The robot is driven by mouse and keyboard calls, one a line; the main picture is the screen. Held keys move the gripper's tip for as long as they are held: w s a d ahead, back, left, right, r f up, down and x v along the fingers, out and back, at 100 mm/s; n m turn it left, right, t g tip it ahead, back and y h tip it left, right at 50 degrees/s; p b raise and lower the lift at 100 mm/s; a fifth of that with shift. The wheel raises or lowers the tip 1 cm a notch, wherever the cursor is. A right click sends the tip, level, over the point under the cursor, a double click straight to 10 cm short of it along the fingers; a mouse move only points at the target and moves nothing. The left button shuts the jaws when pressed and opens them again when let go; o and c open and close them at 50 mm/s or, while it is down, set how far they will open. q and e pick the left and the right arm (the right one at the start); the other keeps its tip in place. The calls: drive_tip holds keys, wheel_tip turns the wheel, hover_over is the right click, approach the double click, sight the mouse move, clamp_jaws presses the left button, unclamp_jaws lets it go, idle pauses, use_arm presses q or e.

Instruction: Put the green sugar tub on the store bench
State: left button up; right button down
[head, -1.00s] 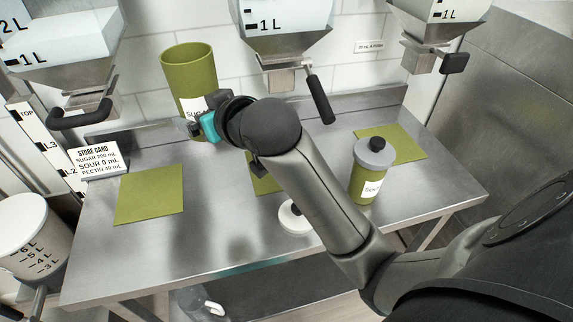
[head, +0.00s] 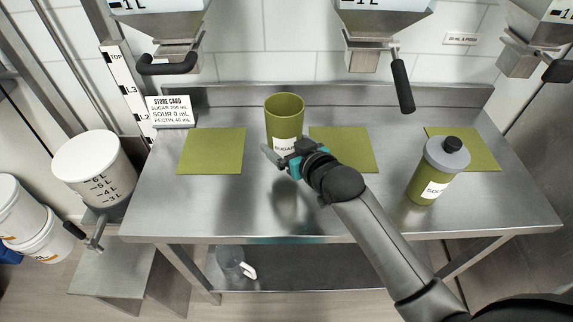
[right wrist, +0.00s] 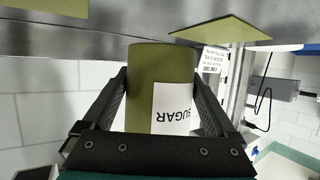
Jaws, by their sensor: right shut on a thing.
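The green sugar tub (head: 284,108) is an open-topped upright cylinder with a white SUGAR label. My right gripper (head: 285,158) is shut on it from the front. In the right wrist view the tub (right wrist: 150,85) sits upside down in the picture between both fingers (right wrist: 160,98). In the head view it appears over the steel bench (head: 260,215), between the left green mat (head: 212,150) and the middle green mat (head: 345,148). A dark reflection lies below it; any gap under its base is hard to judge. My left gripper is out of view.
A lidded green sour tub (head: 432,175) stands at the right, in front of the right mat (head: 475,147). A store card (head: 170,110) stands at the back left. Hoppers with black handles (head: 402,85) hang above. A white graduated bucket (head: 95,165) is left of the bench.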

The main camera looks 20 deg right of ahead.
wheel_tip(320, 180, down, 5)
drive_tip(key=shift+f+b, duration=0.15)
drive_tip(key=shift+b, duration=0.55)
drive_tip(key=shift+f, duration=0.3)
drive_tip(key=shift+f, duration=0.1)
drive_tip(key=shift+f, duration=0.15)
unclamp_jaws()
drive_tip(key=shift+s+r, duration=0.1)
drive_tip(key=shift+r, duration=0.2)
drive_tip(key=p+v, duration=0.2)
drive_tip(key=v, duration=0.9)
drive_tip(key=shift+s+d+r, duration=0.15)
drive_tip(key=shift+s, duration=0.2)
